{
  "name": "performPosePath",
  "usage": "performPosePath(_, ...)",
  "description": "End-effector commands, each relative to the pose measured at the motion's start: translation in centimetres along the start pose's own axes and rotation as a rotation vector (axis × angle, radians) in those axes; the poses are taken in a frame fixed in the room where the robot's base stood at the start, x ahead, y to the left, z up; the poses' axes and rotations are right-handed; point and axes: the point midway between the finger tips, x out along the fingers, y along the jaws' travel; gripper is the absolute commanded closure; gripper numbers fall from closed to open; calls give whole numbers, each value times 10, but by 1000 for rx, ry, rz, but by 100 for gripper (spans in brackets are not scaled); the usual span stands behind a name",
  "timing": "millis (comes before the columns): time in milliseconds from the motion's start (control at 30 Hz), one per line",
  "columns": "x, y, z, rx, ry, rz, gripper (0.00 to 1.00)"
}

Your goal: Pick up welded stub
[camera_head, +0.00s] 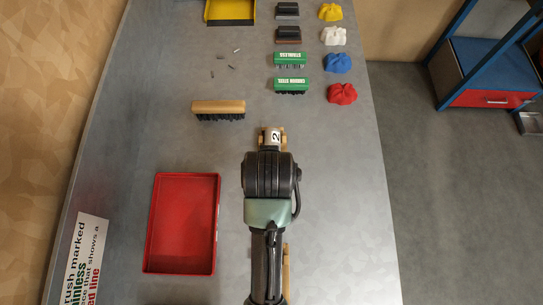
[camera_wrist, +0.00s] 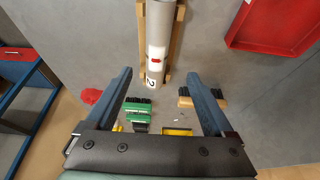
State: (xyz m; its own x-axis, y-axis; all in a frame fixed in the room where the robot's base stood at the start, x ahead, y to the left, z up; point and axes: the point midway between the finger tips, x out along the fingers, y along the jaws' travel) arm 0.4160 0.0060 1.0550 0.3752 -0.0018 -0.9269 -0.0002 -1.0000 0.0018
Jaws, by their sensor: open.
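The welded stub is a grey metal pipe (camera_wrist: 159,30) with a red mark and a white tag reading 2 near its end. It lies in a wooden cradle (camera_wrist: 141,22) on the bench. In the head view only the tagged end of the stub (camera_head: 275,137) shows; my arm hides the rest. My gripper (camera_wrist: 158,75) is open and empty. In the wrist view its two fingers stand on either side of the stub's tagged end, with gaps on both sides. I cannot tell its height above the stub.
A red tray (camera_head: 183,272) lies left of my arm. A wooden-backed brush (camera_head: 218,107) lies ahead to the left. Green brushes marked STAINLESS (camera_head: 289,58) and CARBON STEEL (camera_head: 291,85), coloured cloths (camera_head: 342,94) and a yellow tray (camera_head: 230,22) lie farther off. The bench's right side is clear.

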Motion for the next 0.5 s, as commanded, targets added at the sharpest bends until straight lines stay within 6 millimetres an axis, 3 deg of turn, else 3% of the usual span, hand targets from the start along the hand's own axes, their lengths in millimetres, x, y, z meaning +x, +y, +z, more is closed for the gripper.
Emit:
performPosePath(200,35,0,-1,0,1,0,13)
performPosePath(500,53,1,-2,0,4,0,13)
